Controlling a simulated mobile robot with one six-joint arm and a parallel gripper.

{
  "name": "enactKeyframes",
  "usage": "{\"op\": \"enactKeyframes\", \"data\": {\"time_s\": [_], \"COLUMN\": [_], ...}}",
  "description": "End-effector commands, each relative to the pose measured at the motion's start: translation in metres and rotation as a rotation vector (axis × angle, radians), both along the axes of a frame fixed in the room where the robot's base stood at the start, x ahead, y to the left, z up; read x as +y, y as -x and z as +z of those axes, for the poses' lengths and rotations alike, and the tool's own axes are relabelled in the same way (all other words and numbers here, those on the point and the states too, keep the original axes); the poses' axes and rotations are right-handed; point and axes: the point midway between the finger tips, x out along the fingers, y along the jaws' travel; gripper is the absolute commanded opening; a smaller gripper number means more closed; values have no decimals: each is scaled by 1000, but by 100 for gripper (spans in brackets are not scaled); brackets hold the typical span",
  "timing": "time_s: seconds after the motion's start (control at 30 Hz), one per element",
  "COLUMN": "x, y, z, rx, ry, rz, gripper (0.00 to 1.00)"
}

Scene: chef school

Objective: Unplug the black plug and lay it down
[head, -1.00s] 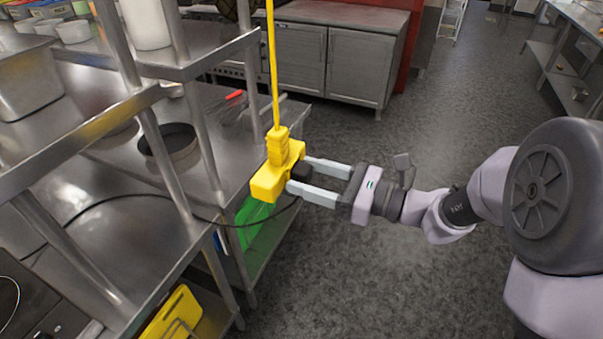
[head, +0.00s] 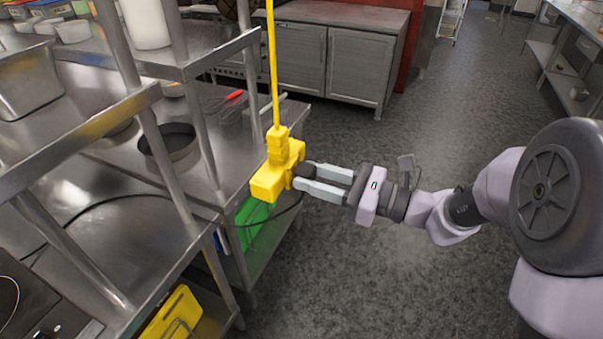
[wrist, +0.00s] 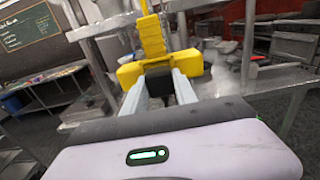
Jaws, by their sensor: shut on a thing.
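The black plug (head: 302,172) is at the right face of the yellow hanging socket box (head: 268,184). In the wrist view the plug (wrist: 159,84) shows between my two fingers, in front of the yellow box (wrist: 131,71). My gripper (head: 306,178) is shut on the plug, with a finger on each side of it. The plug is against the box; I cannot tell how deep its pins sit. A black cord (head: 130,197) runs from near the plug leftward across the steel table.
The box hangs from a yellow cable (head: 273,70) beside a steel shelf unit (head: 205,140). A dark round pan (head: 168,146) stands on the steel table. Green boards (head: 252,222) and a yellow board (head: 172,315) are below. The floor at right is clear.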

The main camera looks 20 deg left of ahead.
Motion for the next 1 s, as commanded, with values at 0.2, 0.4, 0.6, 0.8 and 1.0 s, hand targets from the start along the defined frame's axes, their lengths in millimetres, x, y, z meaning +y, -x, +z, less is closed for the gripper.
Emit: {"op": "enactKeyframes", "data": {"time_s": [0.2,0.4,0.6,0.8,1.0], "x": [-9,-17,-25,-33,-41], "y": [1,1,2,2,3], "z": [0,0,0,0,0], "rx": [0,0,1,-1,0], "ry": [-1,0,-1,-1,-1], "rz": [0,0,-1,-1,0], "gripper": [0,0,0,0,0]}}
